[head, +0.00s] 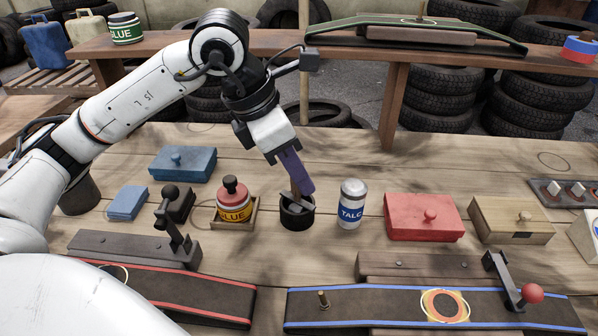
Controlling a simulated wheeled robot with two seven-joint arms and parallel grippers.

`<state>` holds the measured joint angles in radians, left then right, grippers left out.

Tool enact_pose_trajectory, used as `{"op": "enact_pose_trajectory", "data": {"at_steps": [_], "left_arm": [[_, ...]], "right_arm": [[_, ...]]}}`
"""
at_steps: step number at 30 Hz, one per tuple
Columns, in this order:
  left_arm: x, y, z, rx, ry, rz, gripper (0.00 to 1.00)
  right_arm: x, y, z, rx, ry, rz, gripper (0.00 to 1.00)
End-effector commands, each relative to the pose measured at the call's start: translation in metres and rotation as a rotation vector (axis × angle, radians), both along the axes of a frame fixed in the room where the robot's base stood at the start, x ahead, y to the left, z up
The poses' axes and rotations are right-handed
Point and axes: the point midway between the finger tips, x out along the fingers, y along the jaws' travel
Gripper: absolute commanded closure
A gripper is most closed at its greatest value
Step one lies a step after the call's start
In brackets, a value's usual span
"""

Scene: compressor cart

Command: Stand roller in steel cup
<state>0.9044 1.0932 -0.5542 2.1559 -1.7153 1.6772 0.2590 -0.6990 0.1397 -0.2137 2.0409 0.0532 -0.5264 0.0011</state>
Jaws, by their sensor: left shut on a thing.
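The roller (297,172) shows as a purple piece, tilted, with a narrow brownish part below it. My left gripper (284,155) is shut on its upper end from above. The steel cup (297,217) is a small dark round cup standing on the bench. The roller's lower part reaches the cup's mouth; I cannot tell how deep it is inside or whether it touches the bottom. A greyish piece also shows at the cup's mouth. My right gripper is not in view.
A red-capped glue pot (233,203) in a wooden tray stands left of the cup, and a talc can (350,204) close on its right. A red box (424,218) and a wooden box (511,220) lie further right. Belts with clamps (400,308) lie in front; a raised shelf (360,55) crosses behind.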

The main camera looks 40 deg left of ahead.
Motion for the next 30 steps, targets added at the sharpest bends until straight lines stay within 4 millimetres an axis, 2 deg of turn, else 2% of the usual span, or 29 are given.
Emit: {"op": "enact_pose_trajectory", "data": {"at_steps": [8, 9, 12, 18, 21, 22, 30], "left_arm": [[0.0002, 0.0001, 0.0006, 0.0, -0.001, 0.0, 1.0], [0.0002, 0.0001, 0.0006, 0.0, -0.001, 0.0, 0.76], [0.0002, 0.0001, 0.0006, 0.0, -0.001, 0.0, 0.61], [0.0001, 0.0001, 0.0004, -0.001, -0.001, 0.0, 0.61], [-0.0001, 0.0002, 0.0001, 0.001, 0.001, 0.0, 0.44], [-0.0001, 0.0001, 0.0, 0.001, 0.001, 0.0, 0.42], [0.0, 0.0, 0.0004, 0.0, 0.0, 0.0, 0.42]], "right_arm": [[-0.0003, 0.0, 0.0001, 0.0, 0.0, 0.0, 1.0], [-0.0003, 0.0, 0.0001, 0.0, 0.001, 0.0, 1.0], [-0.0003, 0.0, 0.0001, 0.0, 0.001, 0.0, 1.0], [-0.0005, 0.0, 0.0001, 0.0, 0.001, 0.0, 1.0], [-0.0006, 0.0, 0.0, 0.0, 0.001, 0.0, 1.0], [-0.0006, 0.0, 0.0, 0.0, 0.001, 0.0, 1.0], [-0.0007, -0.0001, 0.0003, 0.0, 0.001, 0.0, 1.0]]}}
